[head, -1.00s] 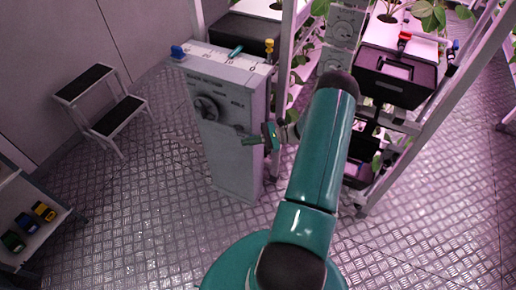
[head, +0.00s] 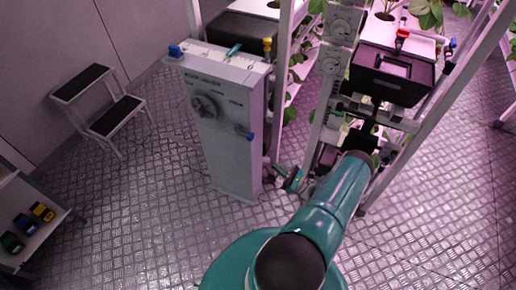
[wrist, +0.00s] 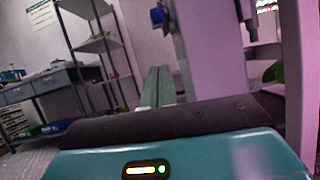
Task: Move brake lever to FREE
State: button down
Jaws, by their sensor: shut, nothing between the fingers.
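A grey control pedestal (head: 228,150) stands left of the plant rack. Its front carries a dark round knob (head: 205,106) with small labels I cannot read. A blue-tipped handle (head: 250,136) sits at its front right edge. A blue knob (head: 175,50) and a teal lever (head: 234,50) are on its top. I cannot tell which is the brake lever. My gripper (head: 281,172) is low, right of the pedestal, apart from the controls. In the wrist view its teal fingers (wrist: 158,88) are shut and empty; a blue handle (wrist: 157,15) shows above them.
The plant rack with a black crate (head: 393,72) stands close on the right. A step stool (head: 100,100) and a shelf with small coloured items (head: 28,228) are at the left. The metal floor between is clear.

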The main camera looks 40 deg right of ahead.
jog(key=s+r+x, duration=0.1)
jog(key=r+x, duration=0.1)
jog(key=x, duration=1.1)
jog(key=shift+d+r, duration=0.25)
jog(key=shift+s, duration=0.1)
jog(key=shift+r, duration=0.1)
